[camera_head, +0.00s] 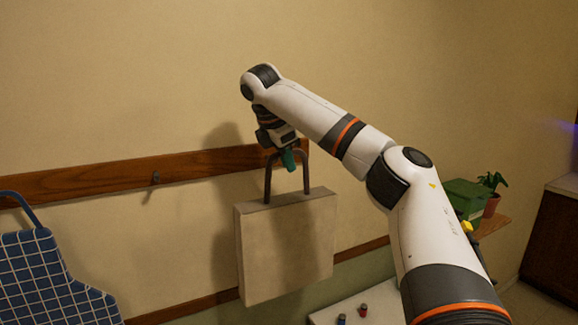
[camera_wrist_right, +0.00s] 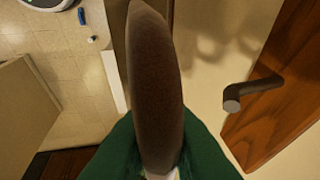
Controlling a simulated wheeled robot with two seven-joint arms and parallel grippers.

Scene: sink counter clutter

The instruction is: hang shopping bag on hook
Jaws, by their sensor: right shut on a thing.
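The beige shopping bag (camera_head: 285,247) hangs upright below my right gripper (camera_head: 289,160) in the head view. The gripper's green fingers are shut on the bag's dark brown handle (camera_head: 268,183). The handle (camera_wrist_right: 155,85) fills the middle of the right wrist view between the green fingers (camera_wrist_right: 157,165). Part of the bag's body (camera_wrist_right: 28,110) shows at left there. A metal hook (camera_head: 155,179) sticks out of the wooden rail to the left of the bag, apart from it. A hook (camera_wrist_right: 250,92) also shows right of the handle in the wrist view. My left gripper is not in view.
The wooden rail (camera_head: 90,181) runs along the wall. A blue checked apron (camera_head: 45,270) hangs at far left. A white surface (camera_head: 385,300) with small items lies below right. A green box (camera_head: 462,196) and potted plant (camera_head: 491,192) stand behind my right arm.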

